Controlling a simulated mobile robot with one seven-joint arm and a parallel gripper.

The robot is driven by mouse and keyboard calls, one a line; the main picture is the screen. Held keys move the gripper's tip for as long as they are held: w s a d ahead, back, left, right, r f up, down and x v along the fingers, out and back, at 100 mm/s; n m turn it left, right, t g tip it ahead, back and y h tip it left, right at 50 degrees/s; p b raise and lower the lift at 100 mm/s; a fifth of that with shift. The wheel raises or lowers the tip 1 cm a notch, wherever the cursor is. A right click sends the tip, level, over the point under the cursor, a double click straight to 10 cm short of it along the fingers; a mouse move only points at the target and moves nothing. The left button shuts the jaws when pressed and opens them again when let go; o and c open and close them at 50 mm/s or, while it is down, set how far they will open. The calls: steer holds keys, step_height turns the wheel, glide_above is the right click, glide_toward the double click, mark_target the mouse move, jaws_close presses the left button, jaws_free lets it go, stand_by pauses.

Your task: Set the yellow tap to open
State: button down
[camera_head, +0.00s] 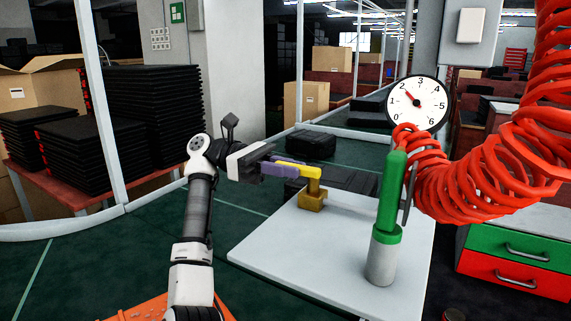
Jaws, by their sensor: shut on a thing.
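The yellow tap (313,187) stands on the white table, with a darker brass-coloured base and a bright yellow lever (298,167) on top. The lever points left, toward my arm. My gripper (283,168) reaches in from the left with its purple fingers shut on the lever's left end. The fingers hide that end of the lever. A round white gauge (418,104) with a red needle stands behind and right of the tap. Its needle points to the upper left, between about 1 and 2.
A green and grey cylindrical tool (389,205) stands upright on the white table (330,265), right of the tap. A coiled red hose (490,185) hangs at the right. Green and red drawers (510,262) stand at the far right. The table's front is clear.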

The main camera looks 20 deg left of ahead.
steer(key=shift+w+m+g, duration=0.15)
steer(key=shift+m+g, duration=0.15)
steer(key=shift+g, duration=0.2)
steer(key=c, duration=1.4)
jaws_free()
steer(key=shift+o, duration=0.2)
steer(key=shift+f+t, duration=0.1)
steer(key=shift+t, duration=0.2)
